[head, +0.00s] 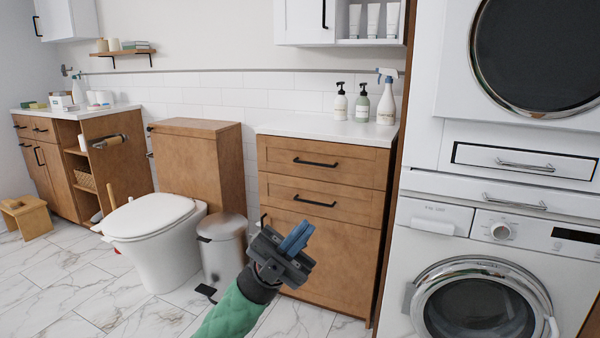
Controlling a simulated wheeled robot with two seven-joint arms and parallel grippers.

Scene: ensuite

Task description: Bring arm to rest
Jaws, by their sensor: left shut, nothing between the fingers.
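My left gripper (297,238) shows in the lower middle of the head view, at the end of an arm in a green sleeve. It is dark grey with blue fingers. The fingers are shut together with nothing between them. The gripper is in front of the wooden drawer cabinet (345,245) and appears apart from it. My right gripper is not in view.
A pedal bin (222,250) and a toilet (160,235) stand left of my gripper. A washing machine (485,265) with a dryer above stands at the right. Bottles (362,103) stand on the white counter (310,127). Marble floor (60,285) is clear at the lower left.

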